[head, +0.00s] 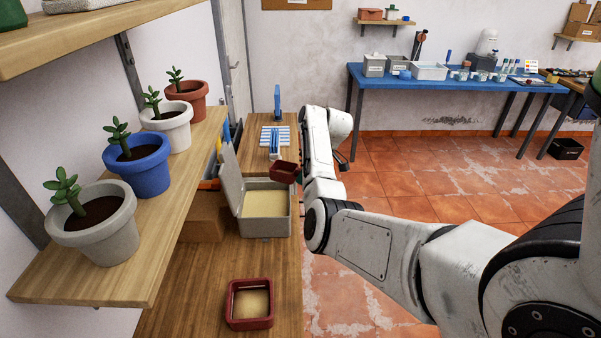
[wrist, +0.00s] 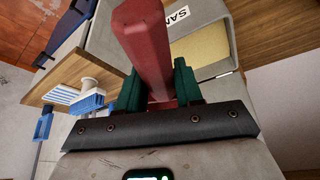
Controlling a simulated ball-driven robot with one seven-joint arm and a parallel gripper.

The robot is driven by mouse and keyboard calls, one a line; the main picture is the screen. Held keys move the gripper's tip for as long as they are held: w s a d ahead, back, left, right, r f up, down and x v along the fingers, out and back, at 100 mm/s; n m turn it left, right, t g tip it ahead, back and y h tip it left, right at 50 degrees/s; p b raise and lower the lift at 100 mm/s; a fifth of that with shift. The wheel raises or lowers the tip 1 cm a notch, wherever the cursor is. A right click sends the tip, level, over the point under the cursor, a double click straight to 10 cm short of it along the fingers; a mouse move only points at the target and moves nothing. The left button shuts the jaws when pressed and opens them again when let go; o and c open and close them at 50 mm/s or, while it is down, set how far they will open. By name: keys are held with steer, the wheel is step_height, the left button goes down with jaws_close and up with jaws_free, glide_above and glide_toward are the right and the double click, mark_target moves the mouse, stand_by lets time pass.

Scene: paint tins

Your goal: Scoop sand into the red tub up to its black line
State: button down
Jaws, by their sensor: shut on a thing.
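The red tub (head: 250,324) stands on the wooden bench at the front, with pale sand (head: 251,303) inside. I cannot make out its black line. Behind it, a grey box (head: 265,229) with its lid open at the left holds a flat bed of sand (head: 264,204). My gripper (wrist: 157,82) is shut on the handle of a dark red scoop (wrist: 145,35), between green finger pads. In the head view the scoop (head: 284,172) is above the back right of the sand box; I see no sand in it. My fingers are hidden there.
A striped blue-and-white cloth (head: 268,131) and a blue-and-white brush (wrist: 90,95) are on the bench beyond the box. A shelf of potted plants (head: 95,260) overhangs the left side. Bare bench lies between the tub and the box.

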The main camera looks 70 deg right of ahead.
mark_target(298, 173)
step_height(298, 173, down, 3)
steer(key=shift+r+g+h+b, duration=0.1)
steer(key=shift+g+h+b, duration=0.35)
steer(key=shift+b, duration=0.4)
steer(key=shift+a+r+n+g+h, duration=0.15)
steer(key=shift+r+n+g+h, duration=0.25)
steer(key=shift+g+h, duration=0.35)
steer(key=shift+w+a+r+g+h, duration=0.15)
steer(key=shift+r+g+h, duration=0.3)
steer(key=shift+r+h, duration=0.15)
steer(key=shift+w+a+r+g+h, duration=0.1)
steer(key=shift+w+r+g+h, duration=0.05)
steer(key=shift+r+g+h, duration=0.4)
steer(key=shift+w+a+r+n+g+h, duration=0.3)
steer(key=shift+w+a+r+g+h, duration=0.3)
steer(key=shift+h, duration=0.4)
steer(key=shift+w+a+r+n+g+h, duration=0.25)
steer(key=shift+a+n+g+h, duration=0.1)
steer(key=shift+g+h, duration=0.55)
